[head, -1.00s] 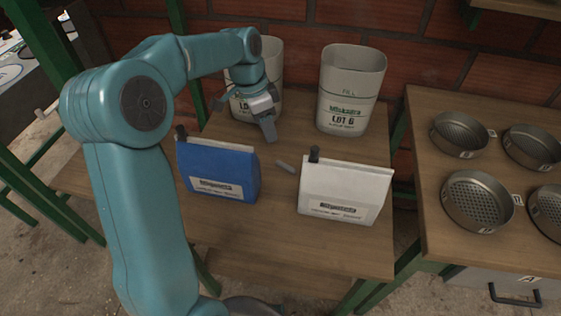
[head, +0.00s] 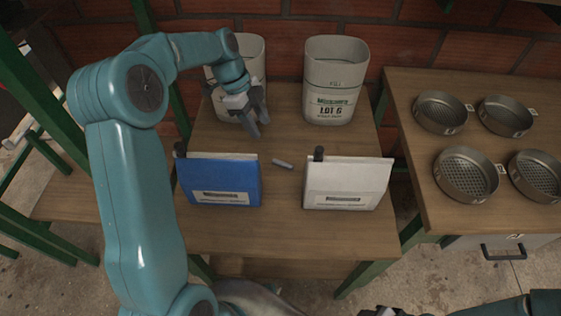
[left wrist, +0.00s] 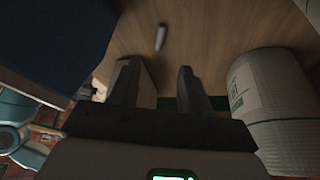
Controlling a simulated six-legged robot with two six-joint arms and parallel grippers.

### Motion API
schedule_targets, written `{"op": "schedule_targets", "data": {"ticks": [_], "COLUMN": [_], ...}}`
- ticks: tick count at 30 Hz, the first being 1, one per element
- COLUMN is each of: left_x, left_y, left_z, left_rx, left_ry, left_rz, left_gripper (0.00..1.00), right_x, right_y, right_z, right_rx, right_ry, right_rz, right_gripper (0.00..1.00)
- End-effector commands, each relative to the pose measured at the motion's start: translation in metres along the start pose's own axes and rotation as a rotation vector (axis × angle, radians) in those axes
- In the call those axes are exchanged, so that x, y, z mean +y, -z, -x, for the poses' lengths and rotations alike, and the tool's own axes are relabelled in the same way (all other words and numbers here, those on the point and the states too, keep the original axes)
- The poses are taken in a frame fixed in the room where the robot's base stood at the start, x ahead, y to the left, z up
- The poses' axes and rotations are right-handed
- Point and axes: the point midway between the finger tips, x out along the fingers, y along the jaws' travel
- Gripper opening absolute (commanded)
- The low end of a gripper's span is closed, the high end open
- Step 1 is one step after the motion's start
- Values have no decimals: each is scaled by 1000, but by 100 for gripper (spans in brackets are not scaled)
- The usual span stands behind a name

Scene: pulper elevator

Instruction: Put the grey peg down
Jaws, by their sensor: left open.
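The grey peg (head: 283,164) lies on the wooden table (head: 285,232), in the gap between the blue bag (head: 223,181) and the white bag (head: 346,184). In the left wrist view the peg (left wrist: 160,38) lies on bare wood, beyond the fingertips and apart from them. My left gripper (head: 256,124) is open and empty, behind and left of the peg, in front of the left bin (head: 254,60). Its two fingers (left wrist: 157,80) show apart in the left wrist view. Part of my right arm (head: 545,303) shows at the bottom right; its fingers cannot be made out.
A bin marked LOT 6 (head: 335,80) stands at the back, right of my left gripper. Dark upright cylinders (head: 319,153) show at the bags' tops. Several round sieves (head: 466,174) stand on the right table. The front of the middle table is clear.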

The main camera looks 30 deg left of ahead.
Motion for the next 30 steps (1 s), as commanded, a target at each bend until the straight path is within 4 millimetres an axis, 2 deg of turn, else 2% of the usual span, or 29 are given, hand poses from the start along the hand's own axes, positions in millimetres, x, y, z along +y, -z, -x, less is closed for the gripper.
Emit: {"op": "schedule_targets", "data": {"ticks": [1, 3, 9, 16, 24, 30], "left_x": [0, 0, -1, -1, -1, -2], "left_y": [1, 1, 1, -2, -8, -8], "left_z": [-15, -32, -68, -86, -125, -129], "left_rx": [2, 2, 1, 1, 1, 0], "left_ry": [-5, -6, -3, -3, -2, 1], "left_rz": [-1, -1, -2, -2, -1, -2], "left_gripper": [47, 47, 47, 47, 47, 47], "right_x": [1, 1, 1, 1, 0, 0], "right_y": [0, 0, 0, 0, 0, 0], "right_z": [-2, -3, -3, -2, 0, 0], "right_rx": [0, 0, 0, 0, 0, 0], "right_ry": [0, 0, 0, 0, 0, 0], "right_rz": [0, 0, 0, 0, 0, 0], "right_gripper": [43, 43, 43, 43, 43, 43]}}
